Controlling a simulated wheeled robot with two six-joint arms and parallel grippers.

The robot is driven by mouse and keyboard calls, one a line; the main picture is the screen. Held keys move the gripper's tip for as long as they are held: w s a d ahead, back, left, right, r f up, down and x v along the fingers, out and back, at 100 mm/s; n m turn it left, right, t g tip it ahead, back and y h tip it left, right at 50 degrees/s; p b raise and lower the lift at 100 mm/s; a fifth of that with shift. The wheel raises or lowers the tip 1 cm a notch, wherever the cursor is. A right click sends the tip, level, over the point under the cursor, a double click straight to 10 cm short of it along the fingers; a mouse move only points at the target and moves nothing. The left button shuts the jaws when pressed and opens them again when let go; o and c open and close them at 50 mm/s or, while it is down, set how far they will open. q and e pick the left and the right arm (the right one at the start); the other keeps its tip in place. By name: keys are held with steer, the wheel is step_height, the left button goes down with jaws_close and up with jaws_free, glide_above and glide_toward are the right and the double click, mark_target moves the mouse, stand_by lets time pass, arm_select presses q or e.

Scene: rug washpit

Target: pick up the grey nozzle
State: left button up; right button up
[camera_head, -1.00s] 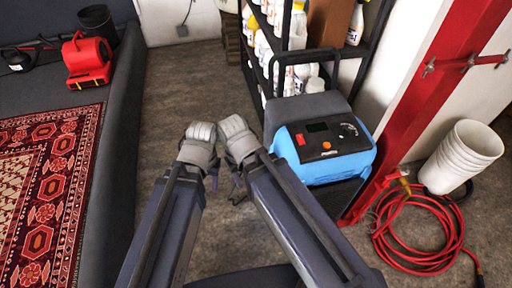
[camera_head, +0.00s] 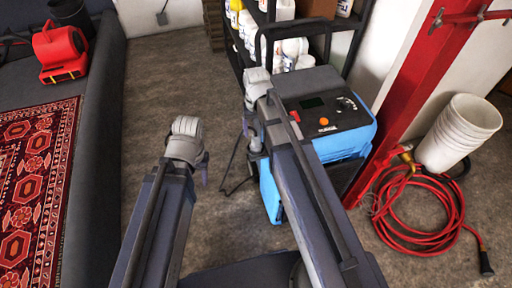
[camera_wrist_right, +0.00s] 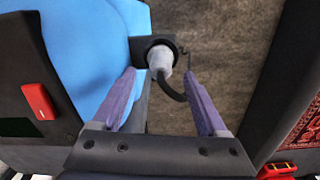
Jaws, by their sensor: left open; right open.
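The grey nozzle (camera_wrist_right: 160,58) sits in a dark holder on the side of the blue machine (camera_wrist_right: 90,45). In the head view, the nozzle (camera_head: 256,145) shows beside the blue machine (camera_head: 342,145), partly behind my right arm. My right gripper (camera_wrist_right: 160,76) is open, with its two purple fingers on either side of the nozzle's lower end in the picture; I cannot tell whether they touch it. In the head view, my right gripper (camera_head: 248,126) is just above the nozzle. My left gripper (camera_head: 203,176) is open and empty over the floor, left of the machine.
A dark hose (camera_wrist_right: 172,92) curves from the nozzle. A shelf of bottles (camera_head: 270,35) stands behind the machine. A red post (camera_head: 410,100), a red hose coil (camera_head: 420,215) and white buckets (camera_head: 458,130) are at right. A patterned rug (camera_head: 35,170) lies left. Floor between is clear.

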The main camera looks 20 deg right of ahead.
mark_target(256, 136)
steer(key=shift+w+f+b, duration=0.15)
steer(key=shift+f+b, duration=2.6)
steer(key=shift+f, duration=0.4)
steer(key=shift+r, duration=0.15)
jaws_close()
